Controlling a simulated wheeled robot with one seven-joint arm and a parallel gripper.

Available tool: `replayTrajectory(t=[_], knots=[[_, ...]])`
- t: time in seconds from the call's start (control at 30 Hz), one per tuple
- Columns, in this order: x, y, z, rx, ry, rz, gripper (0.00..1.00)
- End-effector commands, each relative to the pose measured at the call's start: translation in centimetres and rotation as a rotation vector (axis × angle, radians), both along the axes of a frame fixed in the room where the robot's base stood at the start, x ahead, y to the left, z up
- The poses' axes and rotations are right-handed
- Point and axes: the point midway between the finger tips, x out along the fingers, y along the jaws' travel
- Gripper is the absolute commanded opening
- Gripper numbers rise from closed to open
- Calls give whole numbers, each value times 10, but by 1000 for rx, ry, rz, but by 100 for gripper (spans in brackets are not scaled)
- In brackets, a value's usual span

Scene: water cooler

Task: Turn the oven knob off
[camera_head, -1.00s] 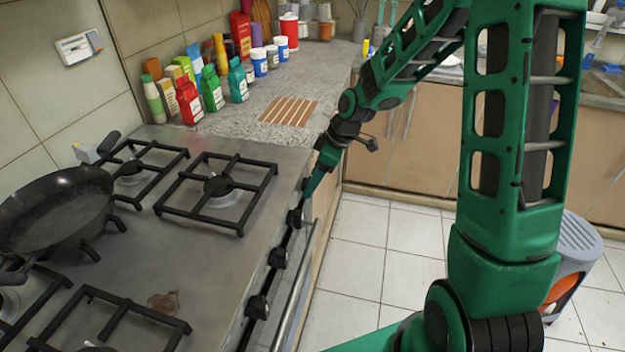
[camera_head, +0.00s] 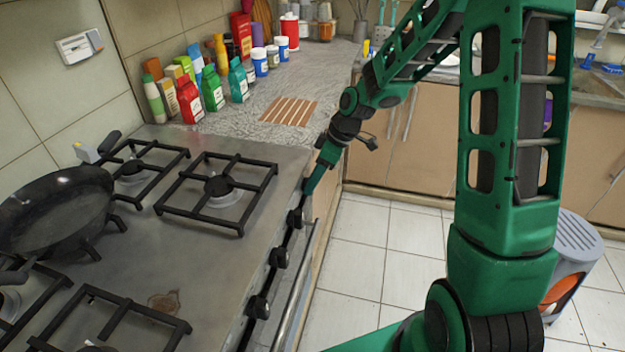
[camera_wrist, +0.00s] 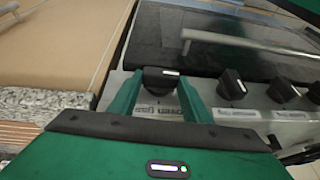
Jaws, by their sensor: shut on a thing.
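The oven knob (camera_wrist: 161,78) is black with a white mark on its top, and sits on the steel front panel above a printed label reading roughly "oven gas". In the wrist view, my gripper (camera_wrist: 160,86) has one green finger on each side of this knob and is shut on it. In the head view, my gripper (camera_head: 309,184) reaches down to the far end of the stove's front edge. It hides the oven knob there.
Other black knobs (camera_head: 279,257) line the front panel, with an oven handle (camera_head: 290,305) below. A frying pan (camera_head: 55,212) sits on the left burners.

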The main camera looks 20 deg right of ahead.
Motion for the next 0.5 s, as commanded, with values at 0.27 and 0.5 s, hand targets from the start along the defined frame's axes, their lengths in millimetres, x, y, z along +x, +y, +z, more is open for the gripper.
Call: replayTrajectory(t=[0.27, 0.5], knots=[[8, -5, -2, 120, 177, -2, 21], [12, -9, -5, 245, 360, -1, 21]])
